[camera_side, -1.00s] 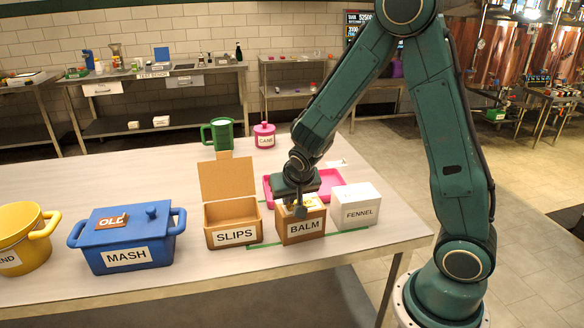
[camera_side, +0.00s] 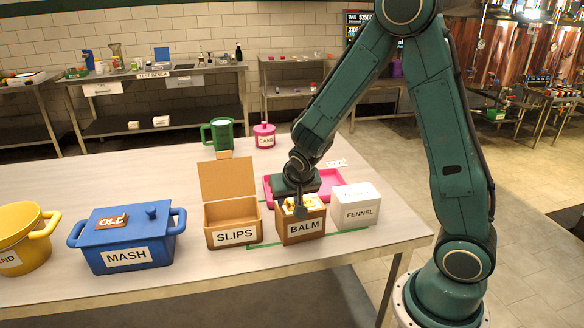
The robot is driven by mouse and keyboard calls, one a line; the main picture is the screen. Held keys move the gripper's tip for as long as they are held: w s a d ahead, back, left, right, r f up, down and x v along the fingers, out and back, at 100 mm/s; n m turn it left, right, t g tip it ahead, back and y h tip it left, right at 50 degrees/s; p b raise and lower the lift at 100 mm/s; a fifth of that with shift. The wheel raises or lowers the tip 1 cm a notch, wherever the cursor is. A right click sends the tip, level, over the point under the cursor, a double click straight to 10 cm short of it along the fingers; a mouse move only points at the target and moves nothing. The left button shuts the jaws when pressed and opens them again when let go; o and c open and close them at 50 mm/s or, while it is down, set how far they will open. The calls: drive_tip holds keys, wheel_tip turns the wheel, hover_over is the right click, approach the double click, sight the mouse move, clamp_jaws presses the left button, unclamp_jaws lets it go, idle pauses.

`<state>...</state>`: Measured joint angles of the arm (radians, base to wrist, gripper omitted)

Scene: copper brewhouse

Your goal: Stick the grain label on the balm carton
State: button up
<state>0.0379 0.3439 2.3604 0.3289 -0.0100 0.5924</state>
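The balm carton (camera_side: 302,229) is a brown box with a white BALM label on its front, standing near the front edge of the table. A yellow label (camera_side: 309,201) with dark print too small to read shows at the carton's top. My gripper (camera_side: 300,212) points down at the carton's top, right by the yellow label, and hides part of it. Its fingers are too small and dark to show whether they are open, or whether they grip the label.
An open SLIPS box (camera_side: 233,222) is close on the left and a white FENNEL carton (camera_side: 357,209) on the right. A pink tray (camera_side: 332,180) lies behind. A blue MASH pot (camera_side: 127,243), yellow pot (camera_side: 22,240), green mug (camera_side: 220,134) and pink CANE pot (camera_side: 264,135) stand further off.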

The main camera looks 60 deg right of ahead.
drive_tip(key=shift+r, duration=0.1)
drive_tip(key=v, duration=1.3)
drive_tip(key=shift+s+a+r, duration=0.15)
drive_tip(key=shift+a+r, duration=0.05)
drive_tip(key=shift+r, duration=0.05)
drive_tip(key=shift+s, duration=0.1)
idle(0.4)
drive_tip(key=s+a+r+n+y, duration=0.2)
drive_tip(key=s+r+n, duration=0.1)
drive_tip(key=s, duration=0.4)
drive_tip(key=s+a+r+n+y, duration=0.2)
drive_tip(key=s+a+r+n, duration=0.1)
drive_tip(key=s, duration=0.5)
drive_tip(key=shift+s+r+n+t, duration=0.15)
drive_tip(key=shift+r+n+t, duration=0.3)
drive_tip(key=shift+n, duration=0.55)
drive_tip(key=shift+a, duration=0.1)
